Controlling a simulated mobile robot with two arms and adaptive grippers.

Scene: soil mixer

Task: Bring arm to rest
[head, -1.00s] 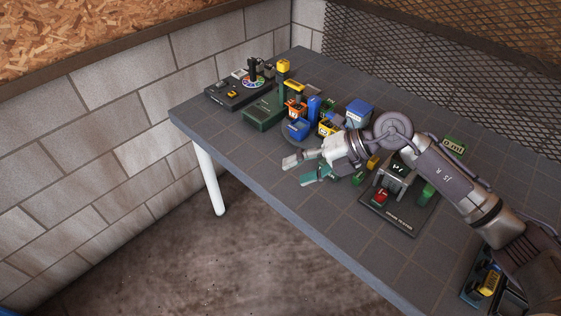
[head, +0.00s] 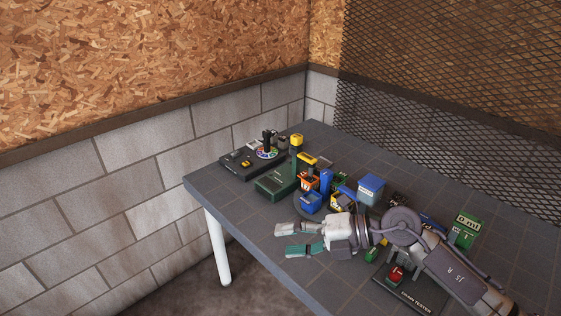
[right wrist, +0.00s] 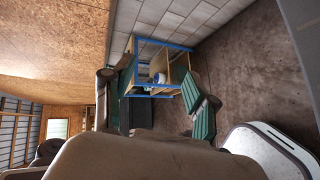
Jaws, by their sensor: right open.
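My right gripper (head: 290,240) shows in the head view, its arm coming in from the lower right. Its two fingers are spread apart with nothing between them, above the near edge of the grey table (head: 240,217). In the right wrist view a green-padded finger (right wrist: 202,110) shows at centre right. My left gripper is in neither view.
A block wall stands at left, mesh behind. The right wrist view shows a blue-edged wooden shelf (right wrist: 147,63).

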